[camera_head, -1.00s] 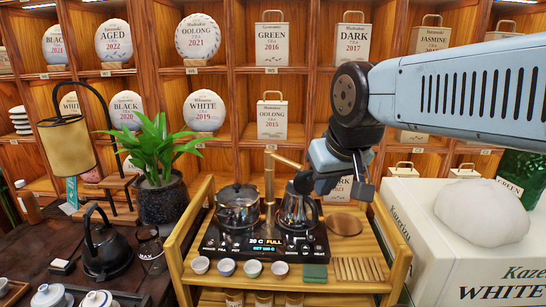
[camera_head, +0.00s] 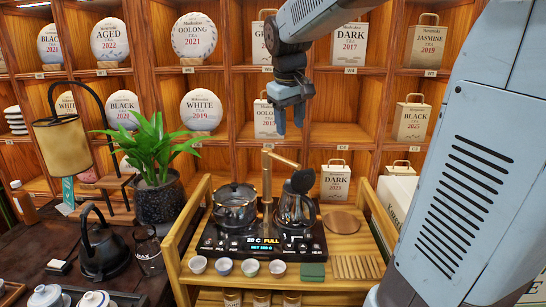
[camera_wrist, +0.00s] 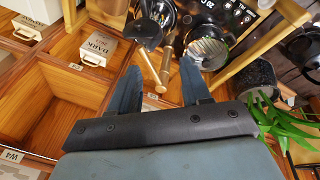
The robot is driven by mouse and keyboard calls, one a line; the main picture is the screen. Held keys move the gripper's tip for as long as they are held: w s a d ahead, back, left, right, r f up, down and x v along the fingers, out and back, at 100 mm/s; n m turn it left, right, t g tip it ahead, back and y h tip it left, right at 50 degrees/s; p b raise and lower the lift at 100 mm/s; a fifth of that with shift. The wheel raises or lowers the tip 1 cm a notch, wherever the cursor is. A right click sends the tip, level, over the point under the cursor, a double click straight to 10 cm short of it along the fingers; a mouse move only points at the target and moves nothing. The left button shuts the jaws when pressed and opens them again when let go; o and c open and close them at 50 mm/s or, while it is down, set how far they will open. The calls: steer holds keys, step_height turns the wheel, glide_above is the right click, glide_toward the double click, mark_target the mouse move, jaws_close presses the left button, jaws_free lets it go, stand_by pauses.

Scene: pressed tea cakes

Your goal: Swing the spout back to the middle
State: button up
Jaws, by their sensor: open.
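The brass spout (camera_head: 284,159) tops an upright brass pipe (camera_head: 267,185) between two vessels on the black control panel. The spout slants to the right, its tip by the raised black lid of the kettle (camera_head: 292,208). A glass-lidded pot (camera_head: 235,205) stands on the left. My gripper (camera_head: 289,124) is open and empty, fingers pointing down, above and behind the spout in the picture. In the wrist view, the spout (camera_wrist: 150,68) shows between my open fingers (camera_wrist: 160,72), seemingly beyond them; I cannot tell the gap exactly.
The wooden tea stand (camera_head: 190,240) has raised side rails. A potted plant (camera_head: 160,180) stands left. Shelves with tea cakes and boxes (camera_head: 412,118) fill the back.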

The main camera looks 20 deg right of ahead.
steer(key=n+g, duration=0.2)
glide_toward(285, 159)
steer(key=f, duration=0.5)
steer(key=w+d+f, duration=0.1)
steer(key=f, duration=0.2)
steer(key=shift+d+f, duration=0.1)
steer(key=shift+f, duration=0.25)
jaws_close()
stand_by(0.4)
